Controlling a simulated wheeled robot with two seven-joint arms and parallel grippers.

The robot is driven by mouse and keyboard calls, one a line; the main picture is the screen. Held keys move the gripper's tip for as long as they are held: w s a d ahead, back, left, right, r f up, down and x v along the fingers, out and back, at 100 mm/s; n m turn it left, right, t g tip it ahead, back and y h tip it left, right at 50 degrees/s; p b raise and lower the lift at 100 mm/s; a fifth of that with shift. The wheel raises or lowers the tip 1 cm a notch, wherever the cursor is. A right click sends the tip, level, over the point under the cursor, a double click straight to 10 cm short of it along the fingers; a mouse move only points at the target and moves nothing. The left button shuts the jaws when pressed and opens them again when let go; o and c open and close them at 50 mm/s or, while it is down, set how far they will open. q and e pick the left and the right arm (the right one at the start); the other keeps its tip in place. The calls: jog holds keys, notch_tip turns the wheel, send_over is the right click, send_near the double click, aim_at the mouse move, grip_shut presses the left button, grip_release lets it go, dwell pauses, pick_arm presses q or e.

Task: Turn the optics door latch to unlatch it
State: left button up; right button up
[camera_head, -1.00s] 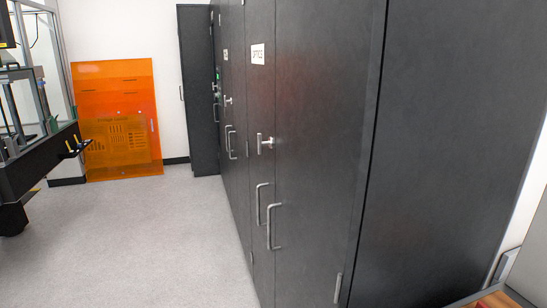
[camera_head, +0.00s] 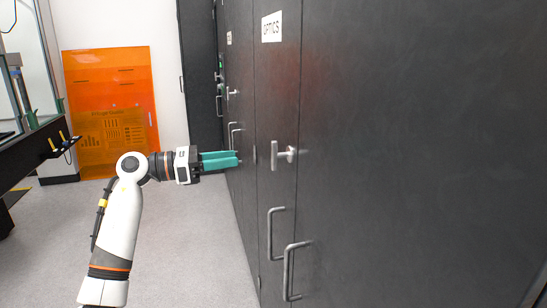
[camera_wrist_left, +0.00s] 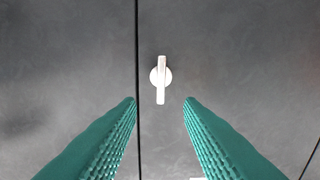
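The optics door latch (camera_head: 275,155) is a light metal T-handle on the dark cabinet door, below the white "OPTICS" label (camera_head: 271,27). Its bar stands vertical. In the left wrist view the latch (camera_wrist_left: 161,80) shows ahead, just right of the door seam, between and beyond the fingertips. My left gripper (camera_head: 239,160) has teal fingers and points at the cabinet, left of the latch in the head view. In the left wrist view the fingers (camera_wrist_left: 161,100) are spread apart with nothing between them, and no contact with the latch shows. My right gripper is not in view.
Two metal pull handles (camera_head: 272,235) (camera_head: 291,271) stick out below the latch. More dark cabinets with another latch (camera_head: 232,92) continue further back. An orange panel (camera_head: 108,112) leans on the back wall. A dark bench (camera_head: 30,150) is at left. The grey floor (camera_head: 185,240) is clear.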

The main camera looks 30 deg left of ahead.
aim_at(274, 170)
pick_arm(q)
jog(key=p+x, duration=0.3)
jog(key=x, duration=0.8)
jog(key=shift+w+d, duration=0.15)
jog(key=shift+w, duration=0.2)
grip_shut()
